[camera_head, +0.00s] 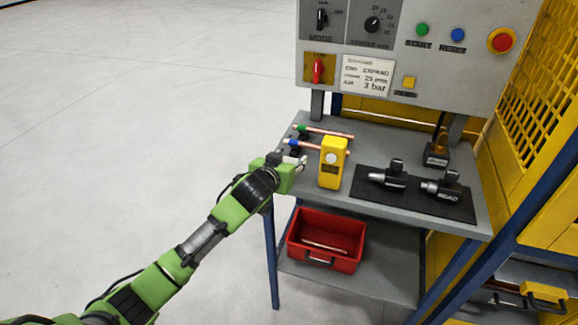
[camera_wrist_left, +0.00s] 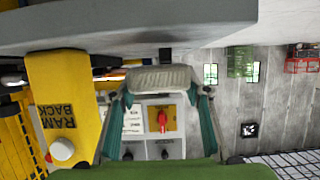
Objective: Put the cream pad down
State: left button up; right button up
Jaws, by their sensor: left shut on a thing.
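The cream pad (camera_wrist_left: 160,78) is a pale, ribbed block held between the two fingertips of my left gripper (camera_wrist_left: 158,100) in the left wrist view. In the head view my left gripper (camera_head: 299,163) is at the left edge of the grey bench, just left of the yellow box (camera_head: 332,170) with the white button. The pad is too small to make out clearly there. I cannot tell whether the pad touches the bench top. My right gripper is in neither view.
The grey bench (camera_head: 375,143) bears copper tubes with green (camera_head: 325,131) and blue (camera_head: 312,146) ends behind the gripper. A black mat (camera_head: 415,205) with two tools lies right. A control panel (camera_head: 400,50) stands behind. A red bin (camera_head: 320,263) sits on the lower shelf.

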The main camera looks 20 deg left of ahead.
pick_arm(q)
notch_tip(320, 180, down, 2)
jog(key=shift+f+p, duration=0.25)
jog(key=shift+p, duration=0.25)
jog(key=o, duration=1)
jog(key=shift+f, duration=0.1)
jog(key=shift+f+b, duration=0.15)
jog(key=shift+b, duration=0.3)
jog(key=shift+s, duration=0.15)
jog(key=v, duration=0.4)
jog(key=b+v, duration=0.1)
jog(key=v, duration=0.4)
jog(key=b+v, duration=0.1)
jog(key=v, duration=0.3)
jog(key=shift+s+d, duration=0.25)
jog(key=shift+d, duration=0.1)
